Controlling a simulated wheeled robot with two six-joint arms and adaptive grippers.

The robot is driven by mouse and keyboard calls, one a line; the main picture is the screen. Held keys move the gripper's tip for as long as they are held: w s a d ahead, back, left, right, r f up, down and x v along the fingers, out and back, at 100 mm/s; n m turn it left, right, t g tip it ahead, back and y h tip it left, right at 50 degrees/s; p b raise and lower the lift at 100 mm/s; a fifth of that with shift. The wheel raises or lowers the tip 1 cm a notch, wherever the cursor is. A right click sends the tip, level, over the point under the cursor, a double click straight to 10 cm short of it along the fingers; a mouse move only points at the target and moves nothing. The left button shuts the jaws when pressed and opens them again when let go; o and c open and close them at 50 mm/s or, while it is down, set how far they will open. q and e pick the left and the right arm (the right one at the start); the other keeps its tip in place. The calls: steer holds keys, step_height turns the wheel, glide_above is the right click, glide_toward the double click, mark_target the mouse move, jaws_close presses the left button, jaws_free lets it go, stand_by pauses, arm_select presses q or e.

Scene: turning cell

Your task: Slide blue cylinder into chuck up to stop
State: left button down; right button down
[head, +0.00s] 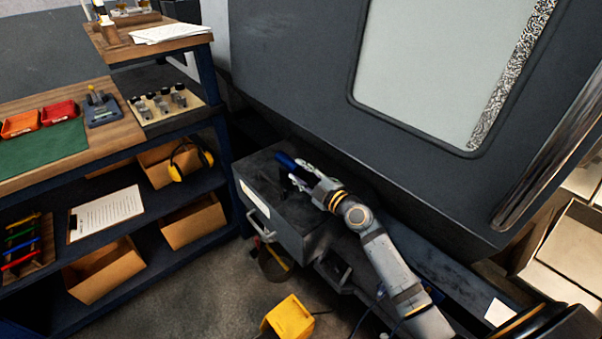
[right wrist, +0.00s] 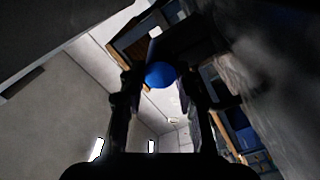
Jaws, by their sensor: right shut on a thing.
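The blue cylinder (head: 286,160) is in my right gripper (head: 301,176), above the dark top of a cabinet in front of the big grey machine in the head view. In the right wrist view the round end of the blue cylinder (right wrist: 161,74) shows between the two dark fingers of my right gripper (right wrist: 160,88). The fingers are shut on it. The chuck and its stop do not show in either view. My left gripper is not in view.
The big grey machine (head: 290,60) with a window fills the upper right. A dark drawer cabinet (head: 290,222) stands below my right gripper. A workbench (head: 110,150) with trays and shelves is at left. A yellow object (head: 288,315) is on the floor.

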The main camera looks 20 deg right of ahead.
steer(key=shift+f, duration=0.1)
steer(key=c, duration=0.9)
jaws_free()
steer(key=shift+o, duration=0.2)
steer(key=shift+s+f, duration=0.1)
steer(key=shift+s, duration=0.05)
steer(key=v, duration=0.7)
steer(key=shift+s, duration=0.1)
steer(key=shift+d, duration=0.1)
